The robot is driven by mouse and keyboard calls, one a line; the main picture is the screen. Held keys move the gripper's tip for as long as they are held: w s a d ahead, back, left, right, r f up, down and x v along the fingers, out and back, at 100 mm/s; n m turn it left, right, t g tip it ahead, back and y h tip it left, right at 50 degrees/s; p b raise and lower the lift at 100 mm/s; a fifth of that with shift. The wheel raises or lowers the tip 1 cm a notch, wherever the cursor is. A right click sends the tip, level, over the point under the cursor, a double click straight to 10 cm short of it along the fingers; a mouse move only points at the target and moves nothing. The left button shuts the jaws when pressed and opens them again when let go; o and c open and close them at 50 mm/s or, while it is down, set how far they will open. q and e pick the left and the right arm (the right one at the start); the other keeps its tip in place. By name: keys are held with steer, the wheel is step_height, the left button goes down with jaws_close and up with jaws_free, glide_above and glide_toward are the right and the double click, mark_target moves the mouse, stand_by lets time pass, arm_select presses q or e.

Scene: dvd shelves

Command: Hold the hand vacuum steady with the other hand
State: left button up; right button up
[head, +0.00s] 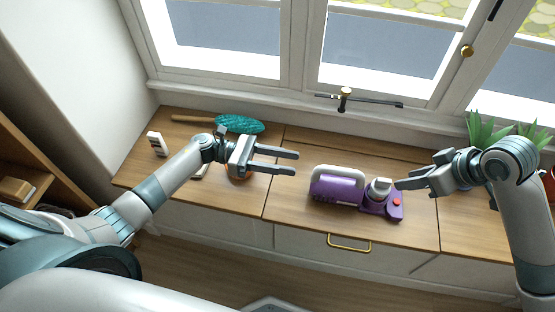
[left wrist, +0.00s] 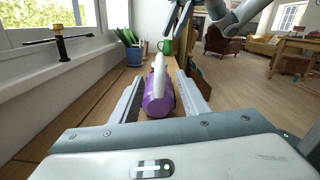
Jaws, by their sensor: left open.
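The hand vacuum (head: 337,188) is purple with a white handle and lies on the wooden counter. Its right end, with a white upright part and a red button, is below and beside my right gripper (head: 400,186). My left gripper (head: 297,163) is open and empty, left of the vacuum and apart from it, its fingers pointing right. In the left wrist view the purple body (left wrist: 158,104) shows ahead between the two open fingers. My right gripper's fingertips are close to the white part; whether they touch it or are shut is unclear.
A teal duster (head: 240,124) and a white remote-like object (head: 157,144) lie on the counter at left. An orange object (head: 240,178) is partly hidden under my left gripper. Potted plants (head: 490,130) stand at right. A window runs behind; bare counter (head: 290,200) lies left of the vacuum.

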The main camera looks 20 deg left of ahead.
mark_target(331, 170)
arm_select(q)
steer(key=d, duration=0.4)
steer(key=w+d, duration=0.1)
steer(key=d, duration=0.4)
steer(key=w+d, duration=0.1)
steer(key=d, duration=0.4)
steer(key=shift+w+d, duration=0.15)
steer(key=shift+d, duration=0.1)
jaws_close()
